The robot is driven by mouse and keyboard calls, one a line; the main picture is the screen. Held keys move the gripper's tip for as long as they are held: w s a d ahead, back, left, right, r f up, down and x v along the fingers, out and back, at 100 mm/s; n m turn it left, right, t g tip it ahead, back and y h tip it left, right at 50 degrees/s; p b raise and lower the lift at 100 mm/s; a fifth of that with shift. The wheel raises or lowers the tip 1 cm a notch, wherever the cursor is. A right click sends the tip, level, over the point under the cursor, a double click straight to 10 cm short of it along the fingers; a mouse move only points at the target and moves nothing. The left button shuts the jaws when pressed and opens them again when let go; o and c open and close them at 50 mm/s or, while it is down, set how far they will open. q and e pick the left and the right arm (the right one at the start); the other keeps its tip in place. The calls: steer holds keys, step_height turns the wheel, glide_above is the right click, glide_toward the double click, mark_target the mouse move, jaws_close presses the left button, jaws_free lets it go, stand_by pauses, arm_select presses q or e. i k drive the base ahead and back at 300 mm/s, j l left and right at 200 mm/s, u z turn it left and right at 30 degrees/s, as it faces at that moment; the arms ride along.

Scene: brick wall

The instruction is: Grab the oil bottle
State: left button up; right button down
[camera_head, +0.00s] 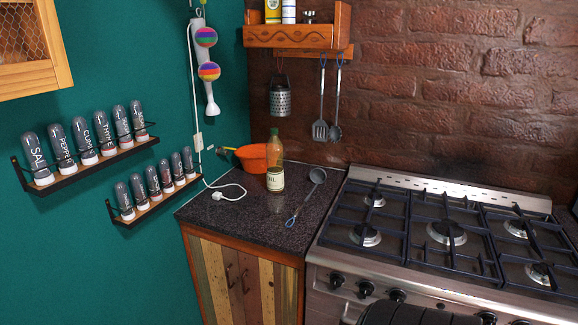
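The oil bottle (275,160) stands upright on the dark speckled countertop in the camera_head view. Neither of my grippers can be made out in this view.
A ladle (317,178) lies on the countertop (240,222), right of the bottle. A white cable and plug (229,192) lie to its left. The gas stove (440,235) is at right. A wooden shelf (300,35) with hanging utensils is above. Spice racks (90,160) line the left wall.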

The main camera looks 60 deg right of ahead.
mark_target(275, 149)
steer(key=z, duration=1.75)
